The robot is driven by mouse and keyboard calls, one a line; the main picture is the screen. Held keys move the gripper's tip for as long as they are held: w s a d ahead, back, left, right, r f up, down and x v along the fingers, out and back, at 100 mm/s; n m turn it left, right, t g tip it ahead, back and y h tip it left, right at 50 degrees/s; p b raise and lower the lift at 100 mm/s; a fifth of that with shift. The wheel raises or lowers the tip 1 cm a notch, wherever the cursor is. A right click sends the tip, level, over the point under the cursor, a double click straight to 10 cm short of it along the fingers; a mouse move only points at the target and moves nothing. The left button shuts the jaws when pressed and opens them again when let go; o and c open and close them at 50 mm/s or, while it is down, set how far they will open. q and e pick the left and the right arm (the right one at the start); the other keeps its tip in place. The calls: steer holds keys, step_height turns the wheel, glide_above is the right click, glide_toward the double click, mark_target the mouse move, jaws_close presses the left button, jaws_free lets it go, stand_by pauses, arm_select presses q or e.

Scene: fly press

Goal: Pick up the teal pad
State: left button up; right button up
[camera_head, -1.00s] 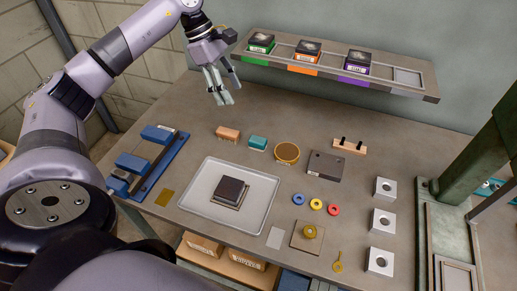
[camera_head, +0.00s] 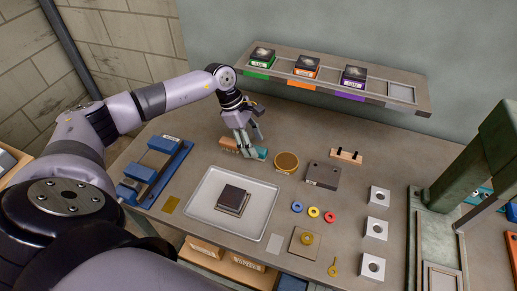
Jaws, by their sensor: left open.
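The teal pad (camera_head: 262,154) lies on the workbench, left of the round tan disc, and is partly hidden by my left gripper. My left gripper (camera_head: 252,152) is open and points down at the pad, with its fingertips right at it. I cannot tell whether the fingers touch the pad or straddle it fully. An orange-brown block (camera_head: 228,144) lies just left of the fingers. My right gripper is not in view.
A round tan disc (camera_head: 286,162) sits close right of the pad. A pale tray (camera_head: 205,211) with a dark block (camera_head: 232,197) lies in front. Blue fixtures (camera_head: 166,144) stand left, and a raised shelf (camera_head: 379,88) with stamped blocks is behind. A green press (camera_head: 487,152) stands right.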

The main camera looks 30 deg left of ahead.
arm_select(q)
steer(key=shift+p+x, duration=0.3)
steer(key=shift+x, duration=1.1)
steer(key=shift+d, duration=0.1)
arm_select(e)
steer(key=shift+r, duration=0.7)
arm_select(q)
steer(key=shift+c, duration=0.4)
steer(key=shift+w+r, duration=0.1)
jaws_close()
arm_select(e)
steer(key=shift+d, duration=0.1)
